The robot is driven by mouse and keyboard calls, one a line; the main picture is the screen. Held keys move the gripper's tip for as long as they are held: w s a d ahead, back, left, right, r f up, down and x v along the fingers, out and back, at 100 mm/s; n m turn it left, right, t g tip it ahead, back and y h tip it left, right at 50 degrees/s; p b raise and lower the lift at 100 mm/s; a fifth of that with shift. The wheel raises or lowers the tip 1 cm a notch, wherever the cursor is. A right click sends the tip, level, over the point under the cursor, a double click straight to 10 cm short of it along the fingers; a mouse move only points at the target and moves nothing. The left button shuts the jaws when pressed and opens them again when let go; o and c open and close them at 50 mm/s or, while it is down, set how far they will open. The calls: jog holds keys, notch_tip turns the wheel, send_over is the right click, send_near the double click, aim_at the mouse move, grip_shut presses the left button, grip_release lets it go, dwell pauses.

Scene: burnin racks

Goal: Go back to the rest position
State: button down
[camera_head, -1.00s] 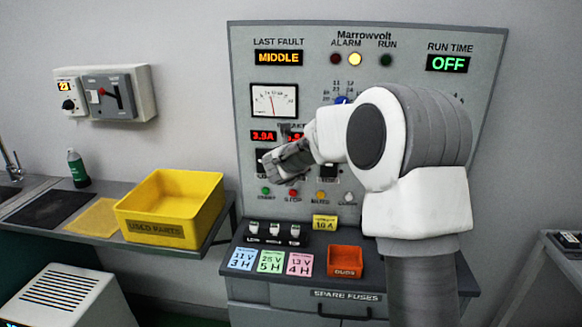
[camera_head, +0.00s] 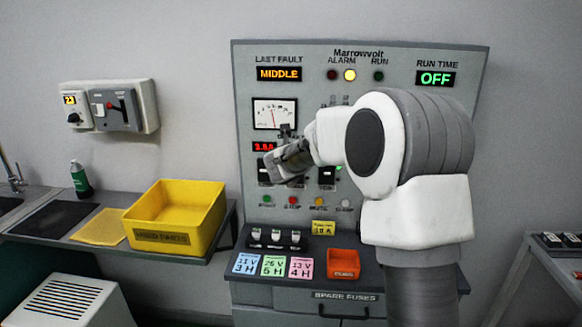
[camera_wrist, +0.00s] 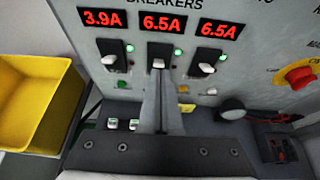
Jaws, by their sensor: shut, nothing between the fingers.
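My gripper (camera_head: 275,167) is in front of the left part of the grey Marrowvolt panel (camera_head: 420,62), near its breaker row. It also shows in the wrist view (camera_wrist: 158,75), with the fingers together and nothing between them. Its tips lie in line with the middle breaker switch (camera_wrist: 160,60); I cannot tell whether they touch it. The left breaker (camera_wrist: 110,58) and right breaker (camera_wrist: 205,63) stand on either side. Readouts above them show 3.9A, 6.5A and 6.5A, and a green light shows beside each. My arm hides the right part of the panel.
A yellow bin (camera_head: 165,238) stands on the shelf at left. Below the panel, a bench holds fuses (camera_head: 275,237), coloured cards (camera_head: 273,266) and an orange bin (camera_head: 343,266). A red knob (camera_wrist: 299,75) sticks out at right of the breakers. A side table (camera_head: 565,255) is at far right.

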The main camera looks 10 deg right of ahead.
dwell(0.3)
jog(key=s+a+r+n+y, duration=0.3)
jog(key=s+a+r+n, duration=0.2)
jog(key=s+n, duration=0.5)
jog(key=s+a+r+n+y, duration=0.35)
jog(key=s+n, duration=0.45)
jog(key=n, duration=0.4)
jog(key=s+d+f+n+g, duration=0.2)
jog(key=s+n, duration=0.4)
jog(key=s, duration=0.3)
jog(key=s+d+f+n+g+h, duration=0.1)
jog(key=s+f+n+g, duration=0.1)
jog(key=s+n, duration=0.3)
jog(key=s+d+f+n+g+h, duration=0.1)
jog(key=s+n, duration=0.5)
jog(key=s, duration=0.7)
notch_tip(320, 180, down, 3)
jog(key=shift+s+d+r+n+g, duration=0.1)
jog(key=shift+s+d+n+g, duration=0.25)
jog(key=shift+d+g, duration=0.5)
